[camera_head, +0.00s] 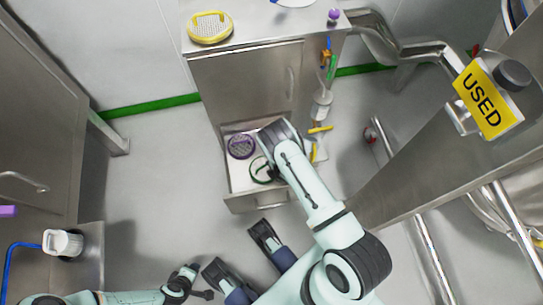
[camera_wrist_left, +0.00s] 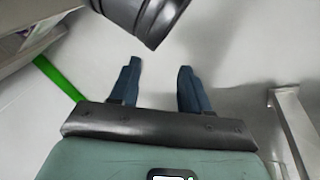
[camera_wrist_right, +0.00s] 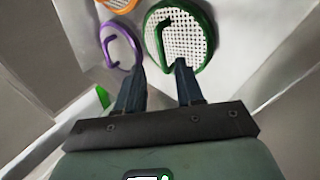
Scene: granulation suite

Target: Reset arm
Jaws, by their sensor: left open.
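My right arm (camera_head: 315,190) reaches up over the open drawer in the head view and hides its gripper there. In the right wrist view my right gripper (camera_wrist_right: 159,63) is open, its fingertips apart at the near edge of a green-rimmed mesh strainer (camera_wrist_right: 185,42). The strainer's green handle ends close to the gap; I cannot tell whether it touches a finger. The strainer lies in the drawer (camera_head: 256,203). My left gripper (camera_head: 204,281) is low at the left in the head view. In the left wrist view its fingers (camera_wrist_left: 157,63) are apart and empty over grey floor.
A purple strainer (camera_head: 241,146) lies left of the green one, and an orange one (camera_wrist_right: 116,4) shows partly. A yellow strainer (camera_head: 210,27) sits on the cabinet top. The "USED" sign (camera_head: 487,97) and metal frame stand right. Floor at left is clear.

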